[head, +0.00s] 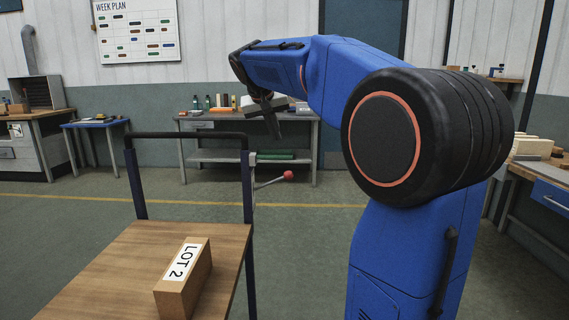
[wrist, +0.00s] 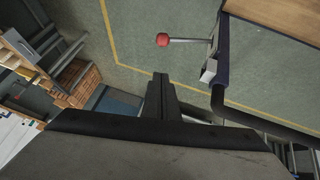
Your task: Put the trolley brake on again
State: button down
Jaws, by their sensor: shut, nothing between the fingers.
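The trolley (head: 110,265) has a wooden deck and a dark push handle (head: 190,135). Its brake lever (head: 271,181) sticks out to the right from the handle's right post, tilted slightly up, and ends in a red knob (head: 288,175). In the wrist view the red knob (wrist: 162,40) and its grey rod show above the fingers, with a pale bracket (wrist: 209,70) on the post. My gripper (head: 274,130) is shut and empty, above the lever in the head picture. Its closed fingers (wrist: 160,77) point toward the knob but are apart from it.
A wooden block marked LOT 2 (head: 185,280) lies on the trolley deck. A workbench (head: 215,117) with bottles and tools stands behind. A small blue table (head: 95,123) is at the left. The floor right of the trolley, around the lever, looks clear.

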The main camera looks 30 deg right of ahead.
jog(key=shift+f, duration=0.15)
send_over(285, 174)
notch_tip(285, 174, down, 10)
jog(key=shift+s+a+f, duration=0.1)
jog(key=shift+f, duration=0.75)
jog(key=s+d+f+t+y, duration=0.1)
jog(key=f, duration=0.5)
jog(key=s+d+f+m+t+y, duration=0.1)
jog(key=d+f+y, duration=0.1)
jog(key=f, duration=0.5)
jog(key=shift+s+d, duration=0.3)
dwell(0.6)
